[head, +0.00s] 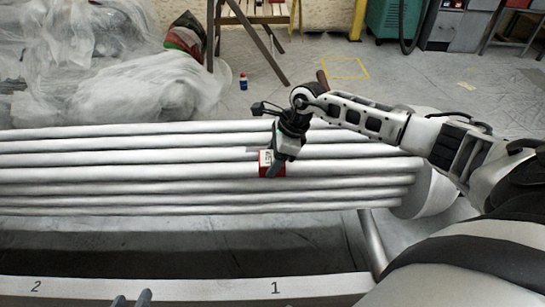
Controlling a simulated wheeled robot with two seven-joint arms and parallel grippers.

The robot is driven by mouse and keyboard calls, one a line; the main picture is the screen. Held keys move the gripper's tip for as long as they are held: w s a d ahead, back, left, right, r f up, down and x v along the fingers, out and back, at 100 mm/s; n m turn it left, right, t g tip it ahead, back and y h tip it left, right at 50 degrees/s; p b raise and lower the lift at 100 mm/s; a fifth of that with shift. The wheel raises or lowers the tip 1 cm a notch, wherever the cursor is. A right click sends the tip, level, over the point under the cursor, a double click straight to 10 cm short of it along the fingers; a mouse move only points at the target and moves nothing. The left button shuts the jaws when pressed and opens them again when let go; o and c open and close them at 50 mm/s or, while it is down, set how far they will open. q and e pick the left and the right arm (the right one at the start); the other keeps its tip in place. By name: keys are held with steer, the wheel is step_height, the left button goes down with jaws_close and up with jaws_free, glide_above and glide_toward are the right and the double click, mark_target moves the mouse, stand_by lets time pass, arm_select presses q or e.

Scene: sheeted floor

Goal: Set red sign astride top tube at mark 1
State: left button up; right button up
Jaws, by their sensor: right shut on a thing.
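My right gripper (279,166) is shut on the small red sign (266,170), which has a white patch with print. The sign is at the bundle of long pale tubes (130,173), roughly in line with the mark 1 (275,287) on the front rail. The gripper hides part of the sign, and I cannot tell whether it touches a tube or sits astride one. Which tube is the top one is unclear. My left gripper (131,299) shows only two dark fingertips at the bottom edge, apart and with nothing between them.
The pale front rail (200,289) also bears a mark 2 (36,286) at the left. Plastic-wrapped heaps (150,85) lie behind the tubes at the left. A small blue bottle (243,81) stands on the floor behind. Yellow tape (345,68) outlines a clear floor patch.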

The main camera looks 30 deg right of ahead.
mark_target(272, 157)
steer(key=shift+r, duration=0.1)
